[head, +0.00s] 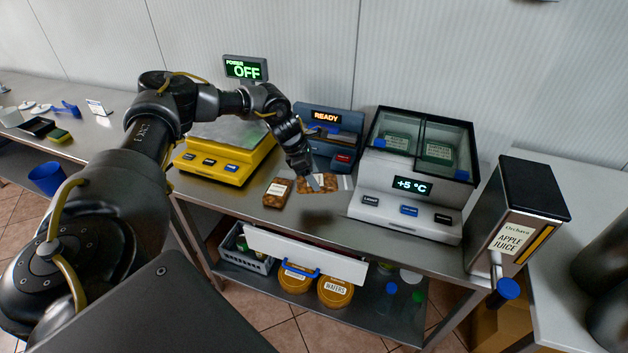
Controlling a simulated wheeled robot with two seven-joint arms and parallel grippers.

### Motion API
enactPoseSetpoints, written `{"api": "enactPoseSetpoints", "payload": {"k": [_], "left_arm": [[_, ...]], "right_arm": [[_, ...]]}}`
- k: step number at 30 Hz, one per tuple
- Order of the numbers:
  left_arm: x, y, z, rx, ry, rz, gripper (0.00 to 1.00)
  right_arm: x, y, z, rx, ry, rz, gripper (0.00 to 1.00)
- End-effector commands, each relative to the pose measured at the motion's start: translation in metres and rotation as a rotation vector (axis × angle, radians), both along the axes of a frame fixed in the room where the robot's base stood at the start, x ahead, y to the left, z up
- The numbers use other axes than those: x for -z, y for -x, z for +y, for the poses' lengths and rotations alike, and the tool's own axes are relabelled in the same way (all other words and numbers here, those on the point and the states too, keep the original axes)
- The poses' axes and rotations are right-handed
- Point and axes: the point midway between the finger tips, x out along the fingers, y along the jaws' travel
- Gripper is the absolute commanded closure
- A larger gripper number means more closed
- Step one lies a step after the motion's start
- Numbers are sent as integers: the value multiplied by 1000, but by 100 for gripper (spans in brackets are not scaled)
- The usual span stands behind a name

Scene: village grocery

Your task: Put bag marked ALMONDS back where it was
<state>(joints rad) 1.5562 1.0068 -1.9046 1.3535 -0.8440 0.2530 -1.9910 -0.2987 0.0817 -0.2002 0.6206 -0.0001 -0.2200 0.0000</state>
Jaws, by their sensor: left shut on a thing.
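My left gripper (309,180) reaches down over the steel counter, shut on a brown bag (329,182) in front of the READY machine. The gripper covers part of this bag, and its label cannot be read. The bag seems to lie at counter height, over a pale patch; whether it touches the surface is unclear. A second brown bag (276,194) with a white label lies flat on the counter just to the left, apart from the gripper. Its lettering is too small to read, so I cannot tell which is marked ALMONDS. My right gripper is not in view.
A yellow scale (226,170) stands left of the bags, the READY machine (328,118) behind, a +5 °C chiller (409,207) to the right. An apple juice dispenser (516,220) stands at the right end. Tubs (335,291) sit on the shelf below.

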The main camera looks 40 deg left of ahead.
Motion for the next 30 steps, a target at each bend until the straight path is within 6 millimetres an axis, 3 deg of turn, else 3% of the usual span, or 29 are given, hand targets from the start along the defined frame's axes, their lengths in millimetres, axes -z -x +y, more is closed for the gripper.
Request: {"api": "enactPoseSetpoints", "payload": {"k": [5,12,28,29,30], "left_arm": [[3,-4,0,1,0,-1,90],[31,-4,1,0,0,1,90],[43,-4,0,1,1,-2,90],[42,-4,0,1,1,-2,36],[42,-4,1,1,1,-2,31]], "right_arm": [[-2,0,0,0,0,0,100],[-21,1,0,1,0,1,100],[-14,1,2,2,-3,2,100],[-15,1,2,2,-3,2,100],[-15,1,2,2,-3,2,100]]}}
